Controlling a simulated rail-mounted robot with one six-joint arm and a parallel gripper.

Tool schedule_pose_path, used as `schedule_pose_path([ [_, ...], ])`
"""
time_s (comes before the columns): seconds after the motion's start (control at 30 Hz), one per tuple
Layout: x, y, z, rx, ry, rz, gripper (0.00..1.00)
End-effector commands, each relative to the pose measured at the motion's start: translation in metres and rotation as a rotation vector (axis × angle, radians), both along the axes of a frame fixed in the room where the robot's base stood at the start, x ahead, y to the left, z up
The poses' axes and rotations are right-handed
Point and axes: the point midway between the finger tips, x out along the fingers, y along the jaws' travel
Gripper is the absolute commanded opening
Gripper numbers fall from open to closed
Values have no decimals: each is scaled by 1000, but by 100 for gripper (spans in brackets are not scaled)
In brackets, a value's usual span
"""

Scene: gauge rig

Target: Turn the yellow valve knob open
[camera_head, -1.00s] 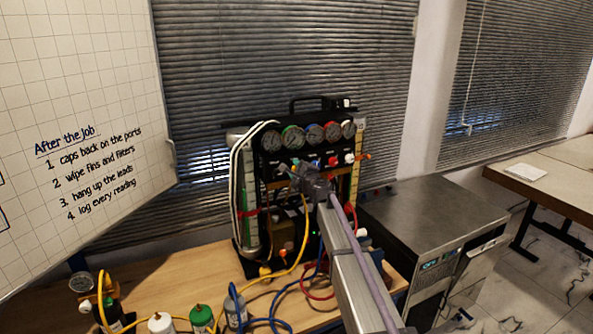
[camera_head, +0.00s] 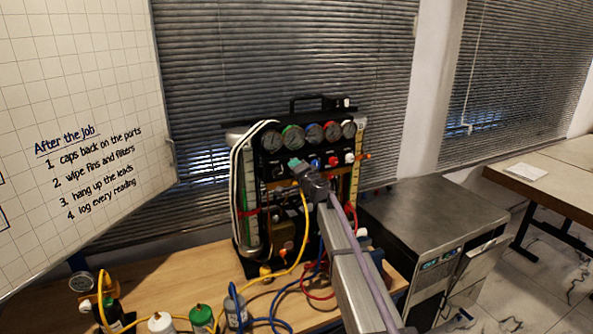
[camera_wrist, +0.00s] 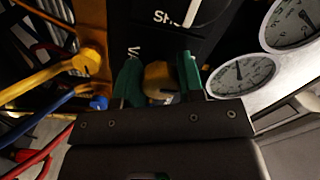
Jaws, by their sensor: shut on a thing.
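The yellow valve knob (camera_wrist: 158,78) shows in the wrist view on the dark panel, between the two green fingers of my gripper (camera_wrist: 158,75). The fingers are shut on it, one on each side. Part of the knob is hidden by the gripper body. In the head view my gripper (camera_head: 295,163) reaches the panel of the gauge rig (camera_head: 264,167) below the row of gauges, and it hides the knob there.
Round gauges (camera_head: 313,133) sit above the gripper. Blue (camera_head: 315,163), red (camera_head: 332,160) and white (camera_head: 349,157) knobs are to its right. Yellow (camera_head: 305,225), blue and red hoses hang below. Bottles (camera_head: 201,317) stand on the bench (camera_head: 180,280). A metal cabinet (camera_head: 432,210) is at right.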

Motion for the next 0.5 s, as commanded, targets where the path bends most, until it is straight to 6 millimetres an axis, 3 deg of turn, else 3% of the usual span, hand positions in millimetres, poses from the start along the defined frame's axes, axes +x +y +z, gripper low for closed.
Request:
schedule_pose_path([
  [0.5, -1, 0, 0, -71, -29, 0, 12],
])
